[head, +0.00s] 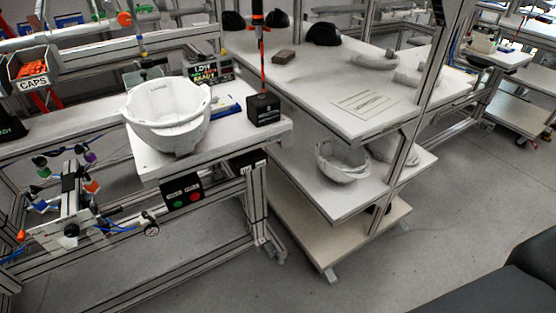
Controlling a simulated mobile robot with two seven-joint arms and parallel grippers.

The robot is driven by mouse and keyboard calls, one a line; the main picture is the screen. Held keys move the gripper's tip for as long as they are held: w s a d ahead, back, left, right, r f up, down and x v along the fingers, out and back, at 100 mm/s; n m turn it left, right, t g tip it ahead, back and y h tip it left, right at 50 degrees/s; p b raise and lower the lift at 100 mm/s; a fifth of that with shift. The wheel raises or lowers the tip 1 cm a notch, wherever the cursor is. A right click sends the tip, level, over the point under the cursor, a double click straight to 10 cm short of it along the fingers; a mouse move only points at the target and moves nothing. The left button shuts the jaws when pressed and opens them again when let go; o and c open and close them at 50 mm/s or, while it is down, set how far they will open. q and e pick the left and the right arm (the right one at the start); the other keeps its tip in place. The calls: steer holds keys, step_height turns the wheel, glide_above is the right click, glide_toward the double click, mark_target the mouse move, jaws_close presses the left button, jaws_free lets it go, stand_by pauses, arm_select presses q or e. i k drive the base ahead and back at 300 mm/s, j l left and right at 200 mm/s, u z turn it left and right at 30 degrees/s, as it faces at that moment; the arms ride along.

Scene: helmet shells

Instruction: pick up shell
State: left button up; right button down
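A large white helmet shell (168,118) stands with its open side up on the end of the left workbench. A second white shell (341,165) rests on the middle shelf of the rack at the centre. Another white shell (385,152) lies beside it, partly hidden by the rack post. Neither of my grippers shows in the head view.
A black block (264,109) with a red-and-black rod above it is right of the large shell. The rack's top (345,105) holds a paper sheet, black helmets (324,34) and white curved pieces (374,61). Grey floor (440,215) is open at the right.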

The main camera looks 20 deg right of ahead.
mark_target(343, 166)
steer(key=l, duration=0.7)
steer(key=i+l, duration=0.15)
steer(key=l, duration=1.3)
steer(key=i+l, duration=0.1)
steer(key=l, duration=0.6)
steer(key=i+l+z, duration=0.1)
steer(key=l, duration=0.6)
